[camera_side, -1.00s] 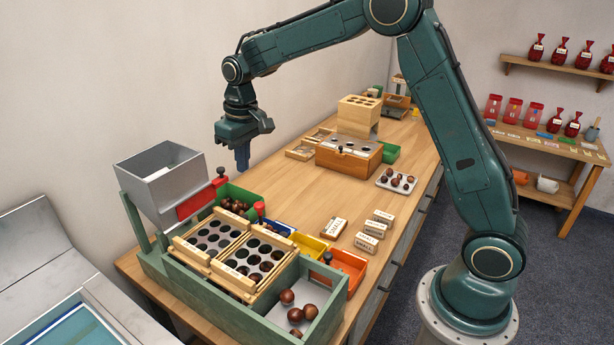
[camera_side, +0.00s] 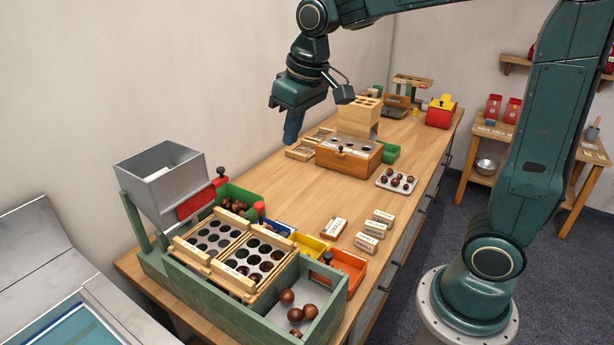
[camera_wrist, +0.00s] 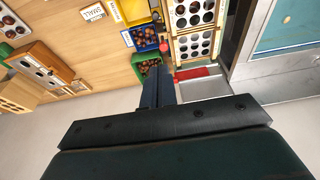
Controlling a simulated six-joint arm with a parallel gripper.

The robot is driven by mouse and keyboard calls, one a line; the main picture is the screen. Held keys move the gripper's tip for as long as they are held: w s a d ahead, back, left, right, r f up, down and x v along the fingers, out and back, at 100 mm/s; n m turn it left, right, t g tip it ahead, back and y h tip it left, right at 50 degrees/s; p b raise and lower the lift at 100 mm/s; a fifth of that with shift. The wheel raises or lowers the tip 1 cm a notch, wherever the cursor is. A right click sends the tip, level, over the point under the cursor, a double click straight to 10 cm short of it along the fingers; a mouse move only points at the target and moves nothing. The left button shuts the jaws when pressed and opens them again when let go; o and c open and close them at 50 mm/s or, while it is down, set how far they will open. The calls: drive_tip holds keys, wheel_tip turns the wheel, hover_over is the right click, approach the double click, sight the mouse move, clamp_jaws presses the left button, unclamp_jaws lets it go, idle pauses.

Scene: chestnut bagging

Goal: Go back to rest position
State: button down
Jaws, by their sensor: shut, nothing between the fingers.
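My gripper (camera_side: 293,128) is shut and empty. In the side view it hangs in the air above the back of the workbench (camera_side: 290,185), near the wall, left of the wooden box with round holes (camera_side: 340,157). In the wrist view its closed fingers (camera_wrist: 158,85) point toward the bench, with the green bin of chestnuts (camera_wrist: 148,68) beyond their tips. Nothing is held.
The grey hopper (camera_side: 160,170), sorting trays with round holes (camera_side: 215,236) and a green-walled box (camera_side: 330,296) of chestnuts fill the near end. Small labelled blocks (camera_side: 372,230) and a tray of chestnuts (camera_side: 388,187) lie right. The middle bench is clear.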

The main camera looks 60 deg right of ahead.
drive_tip(key=s+t, duration=0.2)
drive_tip(key=s, duration=1.7)
drive_tip(key=shift+a+f+t, duration=0.15)
drive_tip(key=shift+f+t, duration=0.15)
drive_tip(key=shift+f, duration=0.15)
